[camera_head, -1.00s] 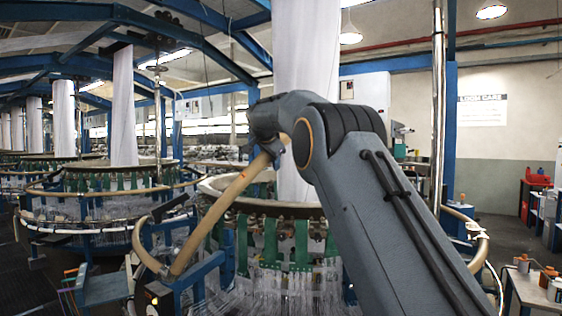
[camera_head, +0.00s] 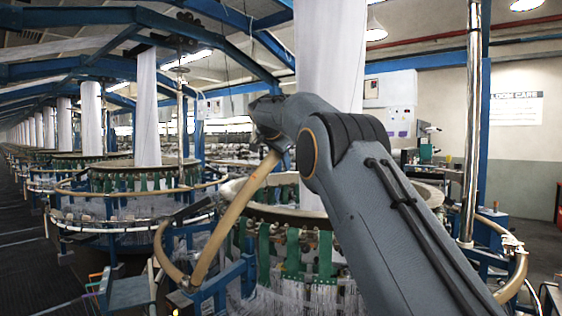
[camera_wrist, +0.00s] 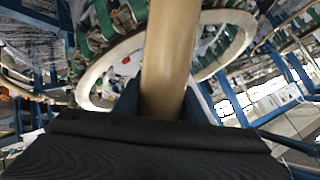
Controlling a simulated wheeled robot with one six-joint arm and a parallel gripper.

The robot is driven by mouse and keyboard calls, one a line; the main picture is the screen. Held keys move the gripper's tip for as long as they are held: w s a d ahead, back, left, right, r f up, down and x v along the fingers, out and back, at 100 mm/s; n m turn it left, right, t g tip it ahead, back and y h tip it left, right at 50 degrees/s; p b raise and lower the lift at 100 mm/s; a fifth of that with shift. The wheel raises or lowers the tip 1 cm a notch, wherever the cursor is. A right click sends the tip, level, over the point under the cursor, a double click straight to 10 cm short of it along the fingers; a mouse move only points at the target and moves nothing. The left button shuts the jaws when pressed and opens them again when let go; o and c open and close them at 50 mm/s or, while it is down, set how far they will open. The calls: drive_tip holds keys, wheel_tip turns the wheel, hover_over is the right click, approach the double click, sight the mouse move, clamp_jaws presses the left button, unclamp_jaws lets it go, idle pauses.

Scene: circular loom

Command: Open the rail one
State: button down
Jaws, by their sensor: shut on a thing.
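The rail is a tan, curved tube (camera_head: 233,215) that slants up from a low joint at the loom's left front to my gripper. In the wrist view the rail (camera_wrist: 172,45) runs up the middle of the picture. My gripper (camera_wrist: 165,103) has one finger on each side of the rail and is shut on it. In the head view my arm's wrist hides most of the gripper. The circular loom (camera_head: 262,214), with a pale ring and green straps, stands behind the raised rail. My arm covers its right part.
Another tan rail section (camera_head: 163,252) curves at the loom's left, and one (camera_head: 520,270) lies at its right. A metal post (camera_head: 471,130) stands to the right. More looms (camera_head: 140,185) line the left, beside a dark open floor (camera_head: 30,245).

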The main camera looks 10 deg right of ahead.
drive_tip(key=c, duration=1.2)
unclamp_jaws()
drive_tip(key=shift+r, duration=0.1)
drive_tip(key=shift+o, duration=0.2)
drive_tip(key=shift+s, duration=0.1)
drive_tip(key=b+v, duration=0.3)
drive_tip(key=v, duration=0.4)
drive_tip(key=shift+s+a+r, duration=0.1)
drive_tip(key=shift+r, duration=0.05)
drive_tip(key=shift+s+r, duration=0.15)
drive_tip(key=v, duration=0.9)
drive_tip(key=shift+b, duration=0.35)
drive_tip(key=shift+r, duration=0.1)
